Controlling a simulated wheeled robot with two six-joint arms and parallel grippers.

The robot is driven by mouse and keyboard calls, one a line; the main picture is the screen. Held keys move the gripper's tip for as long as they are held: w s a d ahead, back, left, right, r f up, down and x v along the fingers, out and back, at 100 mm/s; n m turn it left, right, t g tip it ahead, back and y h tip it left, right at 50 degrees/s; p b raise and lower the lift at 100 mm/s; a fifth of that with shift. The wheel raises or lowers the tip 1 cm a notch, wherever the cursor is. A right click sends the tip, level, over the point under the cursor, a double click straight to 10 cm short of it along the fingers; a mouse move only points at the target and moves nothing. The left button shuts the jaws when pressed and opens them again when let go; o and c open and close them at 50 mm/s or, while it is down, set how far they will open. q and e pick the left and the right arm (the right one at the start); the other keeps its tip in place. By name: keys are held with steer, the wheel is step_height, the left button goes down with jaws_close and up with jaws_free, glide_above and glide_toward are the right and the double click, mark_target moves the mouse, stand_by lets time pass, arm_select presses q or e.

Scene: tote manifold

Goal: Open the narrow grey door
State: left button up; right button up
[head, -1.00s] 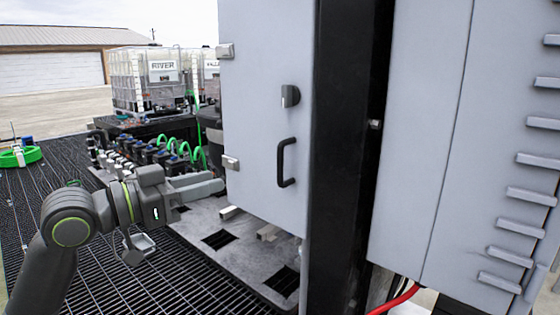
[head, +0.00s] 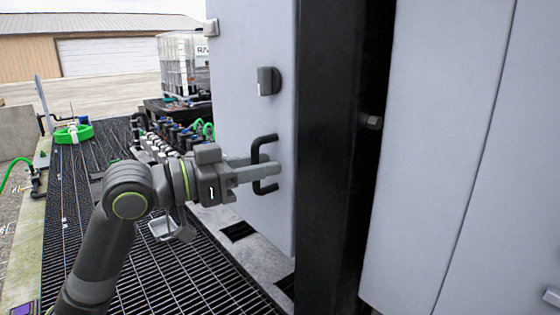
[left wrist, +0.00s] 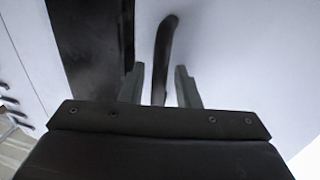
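The narrow grey door (head: 240,120) stands left of centre in the head view. It has a black knob (head: 268,81) and, below it, a black bow handle (head: 265,139). My left gripper (head: 272,171) is at the handle, its fingers overlapping the bar in the head view. In the left wrist view the handle (left wrist: 164,45) runs between the two fingers of the gripper (left wrist: 158,75), with a gap on each side. The gripper is open. The right gripper is in neither view.
A black post (head: 335,150) stands right of the door, with a wide grey panel (head: 445,120) beyond it. Dark grating floor (head: 100,190) lies to the left. Valves with green hoses (head: 190,137) and a caged tank (head: 180,65) are behind.

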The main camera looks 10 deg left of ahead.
arm_select(q)
steer(key=shift+w+d, duration=0.15)
steer(key=shift+s+a+r, duration=0.15)
steer(key=shift+s+a, duration=0.2)
steer(key=shift+s, duration=0.05)
steer(key=shift+c, duration=0.2)
jaws_close()
